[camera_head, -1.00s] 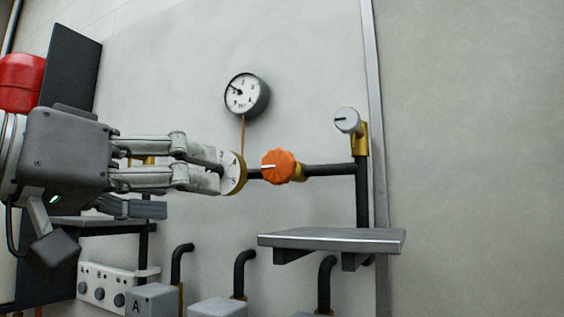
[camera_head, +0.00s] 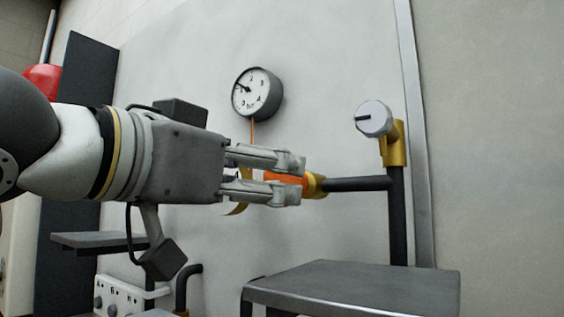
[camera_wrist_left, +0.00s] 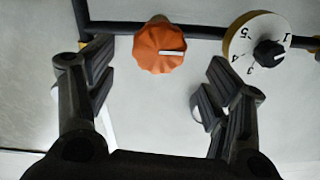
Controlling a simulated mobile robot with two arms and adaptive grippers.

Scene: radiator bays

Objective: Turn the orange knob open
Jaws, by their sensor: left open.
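The orange knob (camera_wrist_left: 159,49) has a scalloped rim and a white pointer line. It sits on a black pipe, and the line lies roughly along that pipe in the left wrist view. My left gripper (camera_head: 297,180) is open, and the knob (camera_head: 285,179) shows between its fingers in the head view. In the left wrist view the knob lies a little beyond the two fingertips of the left gripper (camera_wrist_left: 158,88), between them. No contact is visible. In the head view the fingers hide part of the knob. My right gripper is not in view.
A white numbered dial (camera_wrist_left: 259,47) with a black centre knob stands right beside the orange knob. A pressure gauge (camera_head: 257,93) hangs above. A grey knob (camera_head: 374,119) on a brass fitting is at the right. A dark shelf (camera_head: 350,287) juts out below.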

